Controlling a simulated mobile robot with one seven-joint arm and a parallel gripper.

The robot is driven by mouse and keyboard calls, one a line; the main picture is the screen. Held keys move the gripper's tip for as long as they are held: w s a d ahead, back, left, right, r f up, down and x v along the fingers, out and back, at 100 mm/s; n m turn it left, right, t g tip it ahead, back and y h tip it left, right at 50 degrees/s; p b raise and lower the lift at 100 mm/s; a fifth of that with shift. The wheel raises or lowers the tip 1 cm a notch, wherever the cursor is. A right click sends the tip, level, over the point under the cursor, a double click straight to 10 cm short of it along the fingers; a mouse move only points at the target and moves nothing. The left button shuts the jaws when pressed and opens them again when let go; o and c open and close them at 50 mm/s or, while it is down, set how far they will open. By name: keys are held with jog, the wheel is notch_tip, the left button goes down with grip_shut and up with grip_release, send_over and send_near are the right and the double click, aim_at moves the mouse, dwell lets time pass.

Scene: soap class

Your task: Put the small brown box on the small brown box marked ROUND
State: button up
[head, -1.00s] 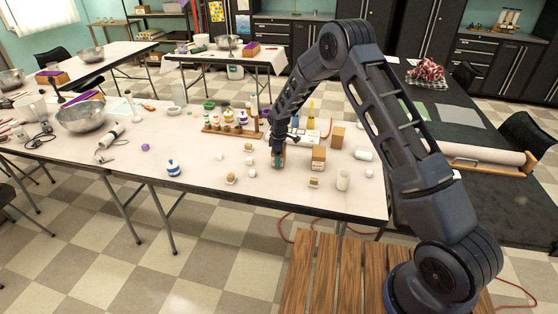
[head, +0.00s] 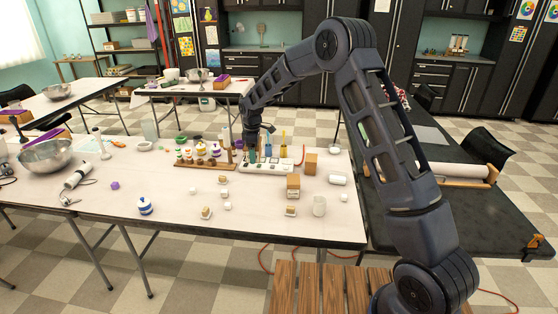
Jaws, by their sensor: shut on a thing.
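My gripper (head: 250,145) is over the back middle of the white table, near the rack of coloured jars. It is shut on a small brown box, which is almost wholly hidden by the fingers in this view. Another small brown box (head: 293,187) with marks on its front stands upright on the table, to the right of and nearer than my gripper. A plainer brown box (head: 311,164) stands behind it to the right. The writing is too small to read, so I cannot tell which one is marked ROUND.
A wooden rack of jars (head: 205,163) is left of my gripper, and a white tray with bottles (head: 268,163) is close by.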

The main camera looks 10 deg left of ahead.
jog(key=w+d+r, duration=0.4)
jog(key=w+d, duration=0.7)
jog(key=w, duration=0.2)
notch_tip(320, 180, up, 4)
jog(key=m, duration=0.1)
send_over(312, 157)
jog(key=f, duration=1.9)
jog(key=shift+s+a+f, duration=0.1)
jog(key=shift+s+f, duration=0.1)
jog(key=shift+f, duration=0.1)
jog(key=shift+f, duration=0.1)
jog(key=o, duration=1)
jog(key=shift+c, duration=0.2)
